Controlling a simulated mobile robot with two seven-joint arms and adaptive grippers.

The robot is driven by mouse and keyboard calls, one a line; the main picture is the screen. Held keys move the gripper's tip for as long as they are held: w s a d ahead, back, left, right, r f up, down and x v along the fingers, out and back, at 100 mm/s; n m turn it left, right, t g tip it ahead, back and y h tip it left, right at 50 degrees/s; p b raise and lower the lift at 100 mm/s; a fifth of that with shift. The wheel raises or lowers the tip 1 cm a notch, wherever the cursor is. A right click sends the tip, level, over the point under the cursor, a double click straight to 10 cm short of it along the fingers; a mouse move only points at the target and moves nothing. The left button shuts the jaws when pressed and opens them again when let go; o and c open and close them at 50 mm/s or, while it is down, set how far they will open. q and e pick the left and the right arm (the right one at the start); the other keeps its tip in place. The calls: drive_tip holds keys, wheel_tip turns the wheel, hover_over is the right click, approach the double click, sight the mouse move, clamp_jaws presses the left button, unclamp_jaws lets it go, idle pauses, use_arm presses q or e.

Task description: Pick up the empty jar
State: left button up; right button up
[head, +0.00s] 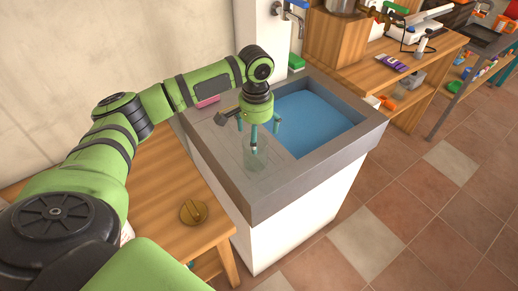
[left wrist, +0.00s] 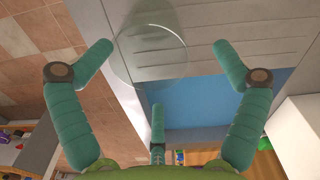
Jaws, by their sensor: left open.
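A clear glass jar (head: 256,160) stands on the grey drainboard left of the sink basin in the head view. In the left wrist view the jar (left wrist: 150,55) shows as a faint round rim between the spread fingers. My left gripper (head: 256,135) points down just above the jar, with its teal fingers at about the height of the jar's top. In the left wrist view the left gripper (left wrist: 158,85) is open and empty. Whether any finger touches the glass cannot be told. My right gripper is not in view.
The sink basin (head: 313,120) with a blue bottom lies right of the jar, inside a raised grey rim (head: 320,163). A pink item (head: 207,102) lies on the drainboard. A round brass-coloured object (head: 193,211) sits on the wooden table at left. A wooden shelf unit (head: 350,60) stands behind.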

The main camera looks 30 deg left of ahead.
use_arm(q)
drive_tip(key=shift+s+d+f+p, duration=0.2)
drive_tip(key=shift+s+f+p, duration=0.3)
drive_tip(key=shift+s+f, duration=0.55)
drive_tip(key=f, duration=0.2)
drive_tip(key=shift+w+f, duration=0.3)
drive_tip(key=shift+f, duration=0.05)
drive_tip(key=shift+w+a+f, duration=0.1)
drive_tip(key=shift+w+f, duration=0.05)
drive_tip(key=shift+f, duration=0.1)
drive_tip(key=shift+r, duration=0.15)
drive_tip(key=c, duration=1.1)
drive_tip(key=shift+c, duration=1.2)
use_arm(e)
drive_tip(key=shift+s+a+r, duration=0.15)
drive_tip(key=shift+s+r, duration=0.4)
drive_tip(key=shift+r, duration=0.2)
